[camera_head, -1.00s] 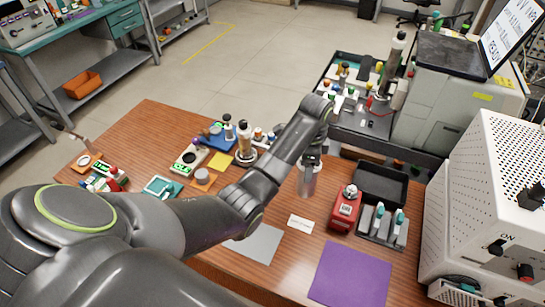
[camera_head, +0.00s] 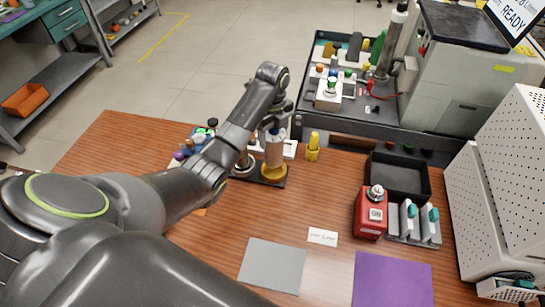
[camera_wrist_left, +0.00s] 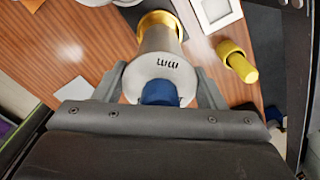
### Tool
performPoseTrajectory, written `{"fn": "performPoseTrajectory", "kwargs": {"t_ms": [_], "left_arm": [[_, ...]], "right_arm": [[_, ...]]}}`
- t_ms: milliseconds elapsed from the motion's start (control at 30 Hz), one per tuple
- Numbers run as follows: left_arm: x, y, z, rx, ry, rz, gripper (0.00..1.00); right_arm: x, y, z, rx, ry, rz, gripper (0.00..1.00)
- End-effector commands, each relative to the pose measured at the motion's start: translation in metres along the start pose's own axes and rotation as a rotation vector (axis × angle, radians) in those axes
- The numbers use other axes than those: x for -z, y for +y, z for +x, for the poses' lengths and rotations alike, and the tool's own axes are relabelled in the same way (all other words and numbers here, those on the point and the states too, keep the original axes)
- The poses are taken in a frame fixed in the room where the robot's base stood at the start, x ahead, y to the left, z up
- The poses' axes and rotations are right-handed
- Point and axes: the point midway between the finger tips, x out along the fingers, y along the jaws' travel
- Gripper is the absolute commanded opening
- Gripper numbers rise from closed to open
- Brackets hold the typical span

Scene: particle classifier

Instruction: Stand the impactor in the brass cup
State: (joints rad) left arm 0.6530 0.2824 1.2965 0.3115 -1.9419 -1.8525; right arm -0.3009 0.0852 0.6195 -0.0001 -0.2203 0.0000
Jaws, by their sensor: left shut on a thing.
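My left gripper (camera_head: 274,135) is shut on the impactor (camera_head: 273,152), a silver-grey cylinder with a blue top. The wrist view also shows the impactor (camera_wrist_left: 158,62), upright between the fingers of my left gripper (camera_wrist_left: 158,92). The brass cup (camera_head: 273,171) is directly below it on a dark base; in the wrist view the brass rim (camera_wrist_left: 160,17) shows around the impactor's far end. The lower end looks at or inside the cup, but I cannot tell whether it touches the bottom. My right gripper is not in view.
A yellow peg-like piece (camera_head: 313,148) stands just right of the cup. Another cylinder stands close left, partly behind my arm. A red box (camera_head: 370,212), a black tray (camera_head: 398,177) and a purple mat (camera_head: 392,280) lie to the right. The wood around the grey mat (camera_head: 273,265) is mostly clear.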

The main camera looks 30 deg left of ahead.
Motion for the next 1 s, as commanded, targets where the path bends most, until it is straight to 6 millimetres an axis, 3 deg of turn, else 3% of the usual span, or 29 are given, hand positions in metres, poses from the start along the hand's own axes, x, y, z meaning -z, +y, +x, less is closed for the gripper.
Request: {"fn": "performPoseTrajectory", "kwargs": {"t_ms": [500, 933, 967, 1000], "left_arm": [[0.0, 0.0, 0.059, 0.0, 0.0, -0.001, 0.0], [-0.001, 0.0, 0.067, 0.002, -0.001, -0.001, 0.0], [-0.001, 0.0, 0.068, 0.0, 0.0, -0.002, 0.67], [-0.001, 0.0, 0.068, 0.0, 0.0, -0.002, 0.72]], "right_arm": [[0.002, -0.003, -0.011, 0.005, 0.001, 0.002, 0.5], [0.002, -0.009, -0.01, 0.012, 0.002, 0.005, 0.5], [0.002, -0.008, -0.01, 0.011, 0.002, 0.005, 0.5], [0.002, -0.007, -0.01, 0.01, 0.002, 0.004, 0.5]]}}
